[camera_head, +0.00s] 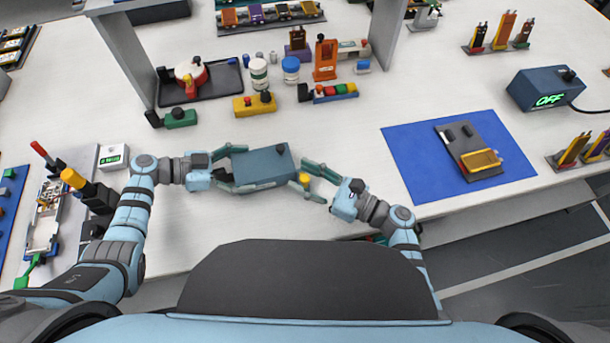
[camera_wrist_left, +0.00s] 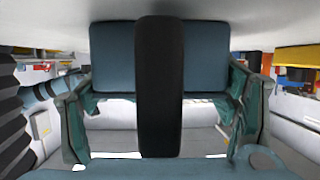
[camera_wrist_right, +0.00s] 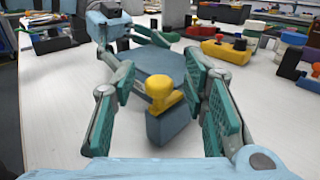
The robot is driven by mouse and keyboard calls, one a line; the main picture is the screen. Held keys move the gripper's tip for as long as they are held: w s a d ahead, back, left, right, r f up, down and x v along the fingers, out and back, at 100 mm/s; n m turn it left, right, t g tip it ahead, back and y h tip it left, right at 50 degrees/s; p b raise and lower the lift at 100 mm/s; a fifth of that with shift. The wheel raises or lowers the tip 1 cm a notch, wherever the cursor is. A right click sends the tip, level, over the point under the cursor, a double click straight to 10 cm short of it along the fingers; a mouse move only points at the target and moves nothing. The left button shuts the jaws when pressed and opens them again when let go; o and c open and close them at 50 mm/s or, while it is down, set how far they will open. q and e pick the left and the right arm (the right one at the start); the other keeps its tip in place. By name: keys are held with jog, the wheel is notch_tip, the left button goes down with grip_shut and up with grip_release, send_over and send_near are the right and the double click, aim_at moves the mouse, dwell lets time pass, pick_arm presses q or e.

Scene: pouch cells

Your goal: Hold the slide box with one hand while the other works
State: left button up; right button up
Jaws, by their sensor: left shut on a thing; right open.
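The slide box (camera_head: 262,167) is a blue-grey block on the white table, with a small dark knob on top. A yellow knob (camera_head: 304,178) is at its right end; in the right wrist view the yellow knob (camera_wrist_right: 163,90) sits against a blue-grey end face (camera_wrist_right: 170,126). My left gripper (camera_head: 224,168) is shut on the left end of the box; in the left wrist view the box (camera_wrist_left: 110,60) fills the space between the fingers, behind a dark upright bar. My right gripper (camera_head: 311,180) is open, its fingers on either side of the yellow knob, apart from it.
A blue mat (camera_head: 405,165) with a grey tray lies to the right. A grey fixture (camera_head: 50,215) is at left. The table in front of the box is clear.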

aim_at(302, 172)
jog(key=shift+a, duration=0.2)
grip_shut()
jog(key=shift+w, duration=0.1)
jog(key=shift+w+a, duration=0.2)
jog(key=shift+w, duration=0.55)
jog(key=shift+w+a, duration=0.2)
jog(key=shift+w, duration=0.55)
grip_release()
jog(key=shift+s, duration=0.1)
